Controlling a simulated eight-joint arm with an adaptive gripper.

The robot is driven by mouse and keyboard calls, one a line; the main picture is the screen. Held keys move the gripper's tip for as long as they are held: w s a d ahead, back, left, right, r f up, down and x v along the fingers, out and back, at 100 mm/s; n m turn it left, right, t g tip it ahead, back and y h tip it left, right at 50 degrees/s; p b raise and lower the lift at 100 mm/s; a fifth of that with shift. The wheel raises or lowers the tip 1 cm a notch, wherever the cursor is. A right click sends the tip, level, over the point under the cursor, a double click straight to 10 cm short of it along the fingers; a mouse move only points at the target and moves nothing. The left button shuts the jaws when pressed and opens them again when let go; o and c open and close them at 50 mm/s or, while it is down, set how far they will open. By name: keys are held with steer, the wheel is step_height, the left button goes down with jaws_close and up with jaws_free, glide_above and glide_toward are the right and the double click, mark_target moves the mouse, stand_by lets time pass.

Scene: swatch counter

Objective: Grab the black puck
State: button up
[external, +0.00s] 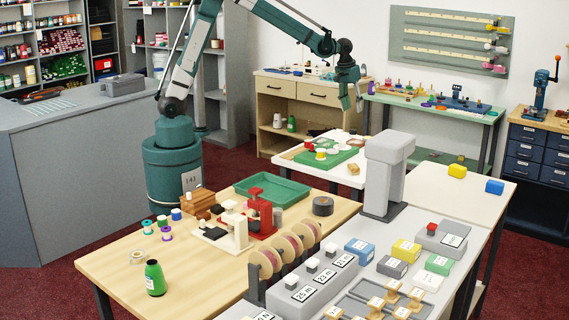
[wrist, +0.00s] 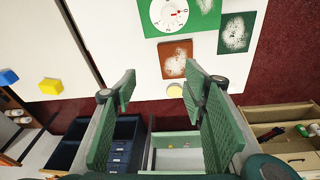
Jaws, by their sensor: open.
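A dark round disc (external: 323,205), the only puck-like dark thing I can make out, lies on the right part of the wooden table, beside the green tray. The picture is too small to be sure it is the black puck. My gripper (external: 353,103) is high above the white table at the back, well apart from the disc. In the wrist view my gripper (wrist: 160,105) has its two green fingers spread wide with nothing between them. No black puck shows in the wrist view.
The wooden table holds a green tray (external: 272,188), red and cream stamp-like devices and a green bottle (external: 155,278). A tall grey device (external: 388,170) stands right of the disc. The white table bears a green mat (external: 325,158) and a tan block (external: 353,168).

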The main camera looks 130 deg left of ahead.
steer(key=s+a+f+n, duration=0.1)
steer(key=s+a+f, duration=0.2)
steer(key=a, duration=0.3)
steer(key=s+a+f+n, duration=0.1)
steer(key=s+a+f, duration=0.1)
steer(key=a+f, duration=0.3)
steer(key=n+g, duration=0.1)
steer(key=n, duration=0.1)
glide_above(353, 130)
steer(key=shift+h, duration=0.4)
steer(key=f, duration=0.4)
steer(key=shift+s+d+f+p, duration=0.2)
steer(key=shift+d+p, duration=0.1)
steer(key=shift+d, duration=0.1)
steer(key=shift+f, duration=0.1)
steer(key=shift+a+f, duration=0.15)
steer(key=shift+f, duration=1.05)
steer(key=shift+w+a+f, duration=0.1)
steer(key=shift+a+f, duration=0.15)
steer(key=shift+f, duration=1.05)
steer(key=shift+a+f, duration=0.2)
steer(key=shift+f, duration=1.05)
steer(key=c, duration=0.9)
